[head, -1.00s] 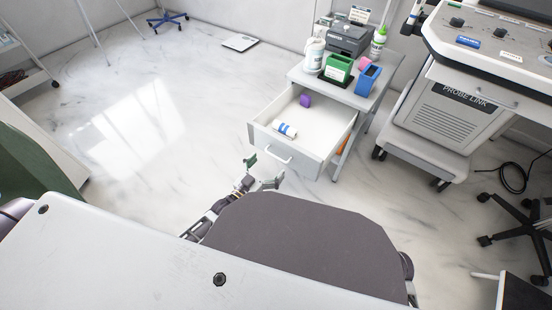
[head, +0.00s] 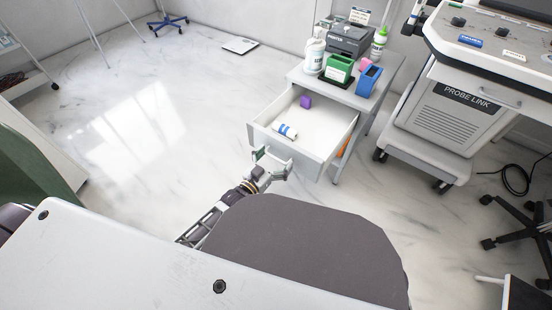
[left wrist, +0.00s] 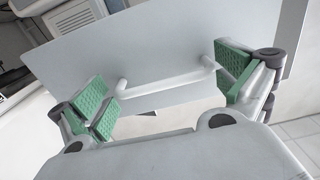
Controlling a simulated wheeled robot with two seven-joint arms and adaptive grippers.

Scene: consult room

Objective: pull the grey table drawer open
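The grey table drawer (head: 302,152) stands pulled out from the small grey table (head: 378,92) in the head view. Inside it lie a purple block (head: 305,102) and a white and blue roll (head: 286,130). My left gripper (head: 271,160) is at the drawer front. In the left wrist view its green-padded fingers (left wrist: 165,85) are spread wide on either side of the drawer's bar handle (left wrist: 168,78). The pads look apart from the bar, so the gripper is open and not closed on it. My right gripper does not show.
On the table top stand a white bottle (head: 314,56), a green box (head: 339,68), a blue box (head: 369,80) and a dark printer (head: 350,38). The probe cart (head: 450,115) stands to the right. The floor left of the drawer is clear.

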